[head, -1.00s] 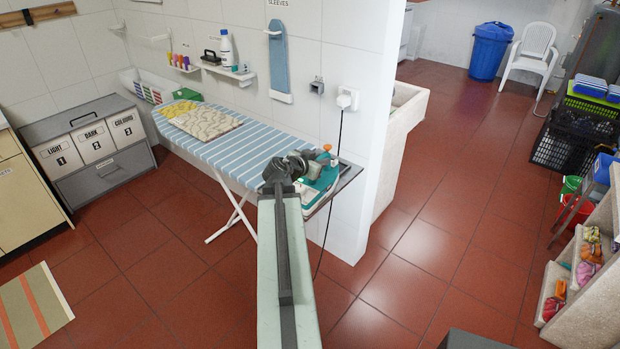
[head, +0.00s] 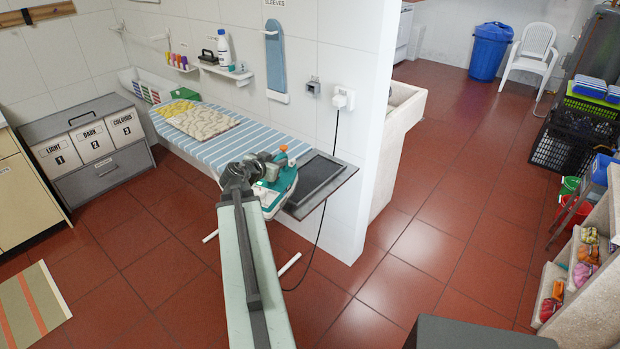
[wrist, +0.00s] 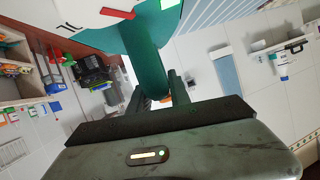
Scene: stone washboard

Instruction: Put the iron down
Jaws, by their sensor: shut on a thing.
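The iron (head: 273,197), teal and white with an orange knob, is in my gripper (head: 264,168). In the wrist view, its teal handle (wrist: 147,50) passes between the two fingers (wrist: 163,92). In the head view, the iron overlaps the right end of the striped ironing board (head: 225,149). I cannot tell whether its underside touches anything. Just right of it, the dark rest plate (head: 318,179) at the board's end shows bare. My arm hides part of the iron and the board.
A patterned folded cloth (head: 203,122) lies on the board's left part. A white plug (head: 343,98) sits in the wall socket, with a dark cord hanging to the floor. A wall end and a stone basin (head: 400,108) stand right of the board. The red floor is open.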

